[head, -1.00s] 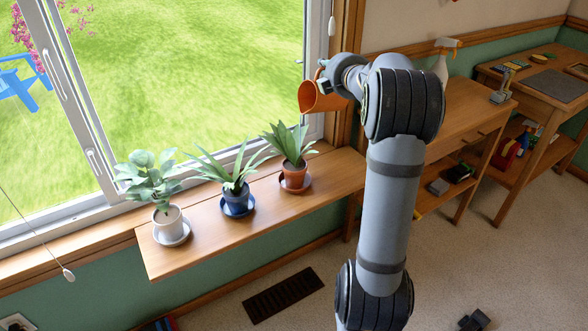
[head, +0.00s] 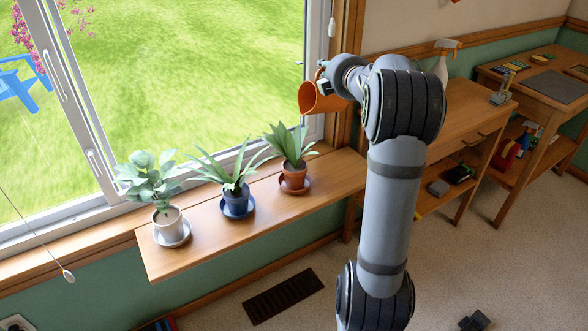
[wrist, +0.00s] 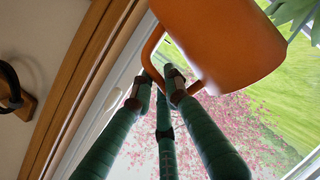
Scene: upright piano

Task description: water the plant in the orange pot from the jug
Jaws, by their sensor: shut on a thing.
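The orange jug (head: 322,100) is in the air above and a little right of the plant in the orange pot (head: 293,173), tilted with its open mouth toward the left. My gripper (head: 326,82) is shut on the jug's handle. In the wrist view, my gripper's fingers (wrist: 163,82) close around the handle beside the jug body (wrist: 225,45). The plant (head: 290,146) has long upright green leaves, and its pot stands on a brown saucer (head: 305,186). Leaves (wrist: 297,12) show at the wrist view's upper right. No water stream is visible. The jug's inside is mostly hidden.
On the same wooden shelf (head: 270,213) stand a plant in a blue pot (head: 236,201) and one in a white pot (head: 168,222), both left of the orange pot. The window (head: 190,80) is behind. A spray bottle (head: 443,62) stands on a wooden cabinet at right.

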